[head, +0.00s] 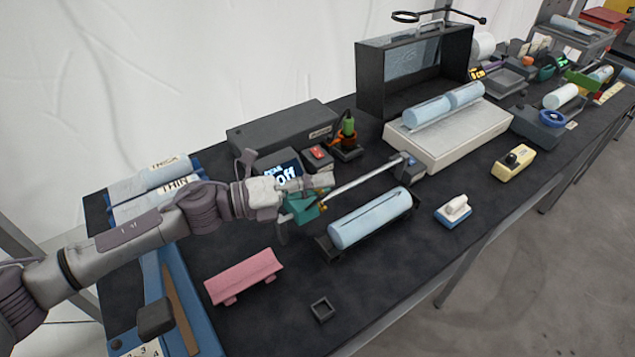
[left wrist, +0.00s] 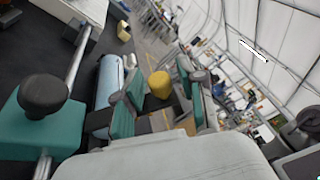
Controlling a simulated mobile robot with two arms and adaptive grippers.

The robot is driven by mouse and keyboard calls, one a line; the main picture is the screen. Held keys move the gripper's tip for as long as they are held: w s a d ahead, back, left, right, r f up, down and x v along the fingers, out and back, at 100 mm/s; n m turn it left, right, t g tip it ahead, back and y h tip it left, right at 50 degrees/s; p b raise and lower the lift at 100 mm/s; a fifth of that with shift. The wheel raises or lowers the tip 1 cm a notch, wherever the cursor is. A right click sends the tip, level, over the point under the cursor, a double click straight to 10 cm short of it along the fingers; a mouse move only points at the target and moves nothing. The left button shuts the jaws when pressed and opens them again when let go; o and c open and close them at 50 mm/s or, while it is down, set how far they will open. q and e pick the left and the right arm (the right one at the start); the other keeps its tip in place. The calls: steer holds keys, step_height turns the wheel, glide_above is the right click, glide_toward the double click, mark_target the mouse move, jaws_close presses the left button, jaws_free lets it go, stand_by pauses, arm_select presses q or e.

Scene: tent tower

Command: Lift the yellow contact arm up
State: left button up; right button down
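A small yellow round piece (left wrist: 160,84), which looks like the end of the yellow contact arm, shows between my left fingers in the left wrist view. In the head view only a small yellow-orange bit (head: 323,207) shows beside my left gripper (head: 301,207); the rest is hidden. The left gripper's fingers (left wrist: 161,90) stand apart, one on each side of the yellow piece, with visible gaps. A teal carriage (left wrist: 38,125) with a black knob sits on a metal rod (head: 362,183). A light-blue cylinder (head: 372,219) lies in a black cradle beside the rod. My right gripper is not in view.
A pink holder (head: 244,277) and a small black square frame (head: 322,309) lie in front. A display box (head: 278,170) and a green-and-orange tool (head: 347,132) stand behind the gripper. A white block with light-blue cylinders (head: 455,140) stands to the right.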

arm_select(q)
jaws_close()
steer(key=shift+w+a+f+n+b, duration=0.1)
steer(key=shift+w+a+n+b, duration=0.2)
steer(key=shift+w+n+b, duration=0.3)
steer(key=shift+w+a+n+h, duration=0.25)
steer(key=shift+n+h, duration=0.15)
steer(key=shift+n, duration=0.1)
steer(key=shift+w+a+r+b, duration=0.15)
steer(key=shift+w+r+b, duration=0.1)
steer(key=shift+b, duration=0.1)
steer(key=shift+o, duration=1.4)
jaws_free()
